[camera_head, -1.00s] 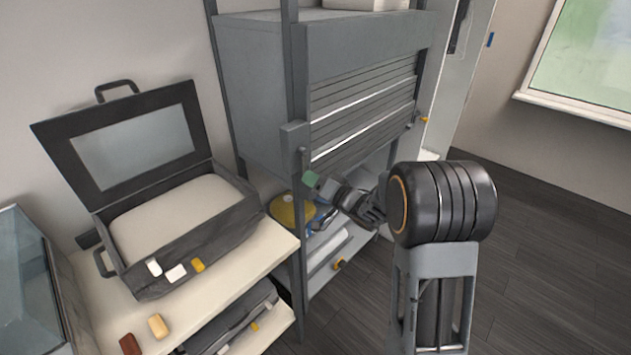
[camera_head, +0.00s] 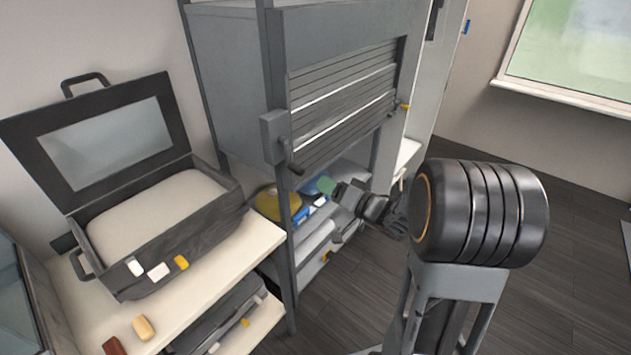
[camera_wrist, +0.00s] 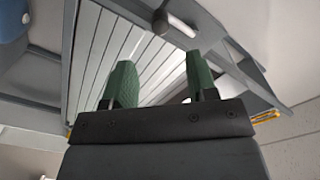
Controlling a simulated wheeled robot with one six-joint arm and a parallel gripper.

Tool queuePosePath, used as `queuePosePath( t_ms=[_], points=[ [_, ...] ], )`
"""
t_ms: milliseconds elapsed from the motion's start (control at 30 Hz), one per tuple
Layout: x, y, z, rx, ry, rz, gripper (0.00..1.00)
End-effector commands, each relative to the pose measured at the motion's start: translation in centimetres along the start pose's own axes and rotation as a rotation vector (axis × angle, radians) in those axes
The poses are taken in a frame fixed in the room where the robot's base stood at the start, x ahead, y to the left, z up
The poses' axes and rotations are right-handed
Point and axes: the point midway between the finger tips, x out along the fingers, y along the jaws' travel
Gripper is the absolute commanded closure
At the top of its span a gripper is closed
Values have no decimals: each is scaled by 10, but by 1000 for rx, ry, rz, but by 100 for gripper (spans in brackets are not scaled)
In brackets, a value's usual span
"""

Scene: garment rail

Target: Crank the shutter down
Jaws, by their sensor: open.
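The shutter (camera_head: 345,100) is a grey slatted panel in the cabinet front, partly lowered, with the shelf space below it open. It also shows in the wrist view (camera_wrist: 120,50). A grey crank box (camera_head: 274,137) sits on the cabinet's left post. A dark crank handle (camera_head: 294,167) hangs from it; what looks like its rounded end (camera_wrist: 160,21) shows beyond the fingers in the wrist view. My gripper (camera_head: 327,185) has green fingertips, below and right of the handle. In the wrist view my gripper (camera_wrist: 160,80) is open and empty, apart from the handle.
An open suitcase (camera_head: 160,245) lies on the white bench (camera_head: 215,290) at left, with small blocks around it. A yellow round item (camera_head: 279,203) and other goods lie on the shelf under the shutter. A yellow knob (camera_head: 405,106) is at the cabinet's right. Dark floor is free at right.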

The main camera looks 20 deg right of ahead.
Motion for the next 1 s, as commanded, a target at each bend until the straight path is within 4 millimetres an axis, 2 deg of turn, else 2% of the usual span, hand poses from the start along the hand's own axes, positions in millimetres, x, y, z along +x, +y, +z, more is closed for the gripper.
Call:
queuePosePath(
  t_ms=[100,300,900,1000],
  points=[
    [-15,1,-1,0,3,1,47],
    [-26,0,0,0,1,-1,47],
    [-27,0,0,-25,-1,2,47],
    [-28,21,1,-132,-13,118,47]
  ],
)
